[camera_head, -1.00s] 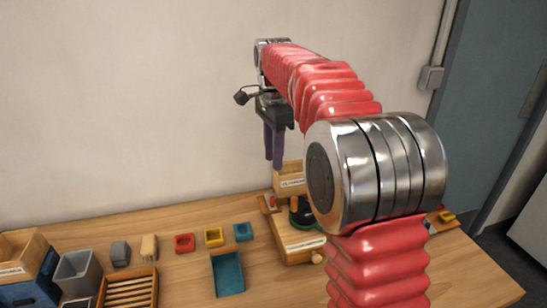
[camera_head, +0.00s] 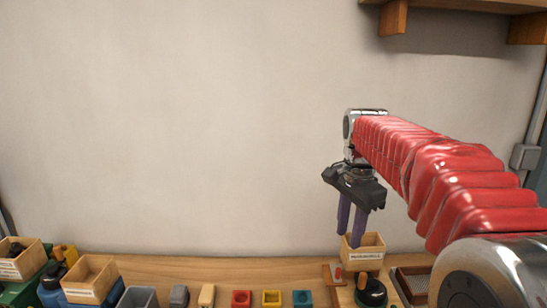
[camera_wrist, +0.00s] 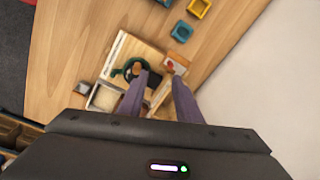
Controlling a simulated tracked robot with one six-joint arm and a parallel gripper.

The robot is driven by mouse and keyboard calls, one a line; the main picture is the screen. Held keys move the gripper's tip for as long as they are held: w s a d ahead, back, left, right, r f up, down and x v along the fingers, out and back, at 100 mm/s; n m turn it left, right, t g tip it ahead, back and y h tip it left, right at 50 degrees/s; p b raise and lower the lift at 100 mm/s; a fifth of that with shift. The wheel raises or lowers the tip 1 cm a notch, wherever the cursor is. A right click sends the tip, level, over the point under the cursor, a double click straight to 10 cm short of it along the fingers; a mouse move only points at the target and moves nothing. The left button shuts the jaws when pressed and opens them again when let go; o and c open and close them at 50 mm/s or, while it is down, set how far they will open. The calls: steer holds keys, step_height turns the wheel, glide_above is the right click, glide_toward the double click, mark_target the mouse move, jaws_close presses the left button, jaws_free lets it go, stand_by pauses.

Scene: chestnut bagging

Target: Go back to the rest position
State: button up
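My gripper (camera_head: 349,238) hangs from the end of my red-sleeved arm, its two purple fingers pointing down. In the head view it appears just left of and above a small labelled wooden box (camera_head: 372,258) at the back of the bench. In the wrist view the gripper (camera_wrist: 160,80) has its fingertips apart with nothing held between them. A wooden stand with a dark green ring (camera_wrist: 120,70) lies below the fingers in that view. Whether the fingers touch anything is not clear, but they look clear of the bench.
The bench (camera_head: 200,270) carries a row of small red, yellow and teal blocks (camera_head: 272,298). Labelled wooden bins (camera_head: 90,275) stand at the left. A wall shelf (camera_head: 460,8) is at the upper right. The wall area left of my arm is free.

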steer(key=s+a+f+n+t, duration=0.1)
steer(key=s+f+n, duration=0.3)
steer(key=s, duration=0.8)
steer(key=s+a+f+n+t, duration=0.1)
steer(key=s+f+n+t, duration=0.2)
steer(key=s+n, duration=0.6)
steer(key=shift+s+f+t, duration=0.3)
steer(key=shift+s+f, duration=0.3)
steer(key=shift+s, duration=1.4)
steer(key=shift+a, duration=0.1)
